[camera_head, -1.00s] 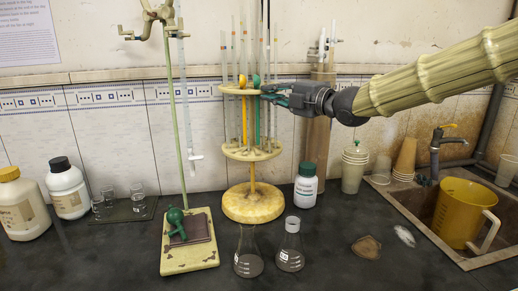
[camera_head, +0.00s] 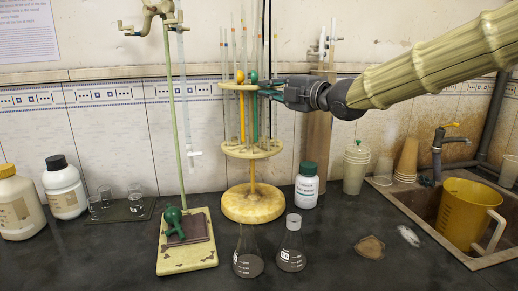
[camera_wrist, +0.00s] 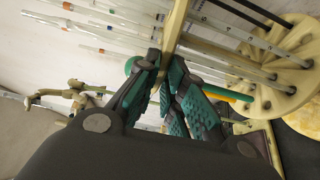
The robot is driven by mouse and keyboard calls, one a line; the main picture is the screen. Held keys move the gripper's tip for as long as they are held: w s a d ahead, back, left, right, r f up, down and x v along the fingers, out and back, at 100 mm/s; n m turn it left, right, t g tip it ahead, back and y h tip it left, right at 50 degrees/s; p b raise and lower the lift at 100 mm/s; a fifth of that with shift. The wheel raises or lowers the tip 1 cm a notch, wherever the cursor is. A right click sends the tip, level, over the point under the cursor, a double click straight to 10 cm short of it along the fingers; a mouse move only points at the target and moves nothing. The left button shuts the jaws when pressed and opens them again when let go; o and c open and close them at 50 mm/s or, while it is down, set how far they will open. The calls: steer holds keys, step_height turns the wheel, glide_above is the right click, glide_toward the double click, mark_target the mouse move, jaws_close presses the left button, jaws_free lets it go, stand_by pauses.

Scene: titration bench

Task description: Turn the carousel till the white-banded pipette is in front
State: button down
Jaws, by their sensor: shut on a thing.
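The pipette carousel has a cream upper disc (camera_head: 232,87), a lower disc (camera_head: 238,153) and a round yellowish base (camera_head: 253,203). Several thin glass pipettes (camera_head: 226,60) stand in it, some with small coloured bands. A yellow-topped pipette (camera_head: 242,115) and a green-topped pipette (camera_head: 254,115) face the front. I cannot make out which pipette has the white band. My gripper (camera_head: 265,88) reaches in from the right at the upper disc. In the wrist view my gripper (camera_wrist: 165,75) is shut on the upper disc's rim (camera_wrist: 176,25), one finger on each side.
A burette stand (camera_head: 186,243) is left of the carousel. Two flasks, one of them a clear flask (camera_head: 248,262), stand in front. A green-capped bottle (camera_head: 307,188) stands close to the right. A yellow jug (camera_head: 467,212) is in the sink.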

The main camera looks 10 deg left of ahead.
mark_target(258, 89)
steer(key=shift+s+a+f+m+t+h+b, duration=0.15)
steer(key=shift+a+m+t+h+b, duration=0.25)
steer(key=shift+b, duration=1.1)
steer(key=shift+s+a+f+m+t+h+b, duration=0.15)
steer(key=shift+a+m+t+h+b, duration=0.2)
steer(key=shift+b, duration=1.1)
steer(key=shift+s+a+r+m+t+h+b, duration=0.15)
steer(key=shift+a+m+t+h+b, duration=0.5)
steer(key=shift+b, duration=1.4)
steer(key=shift+a, duration=0.1)
steer(key=c, duration=1.4)
jaws_free()
steer(key=shift+c, duration=0.2)
steer(key=shift+r, duration=0.1)
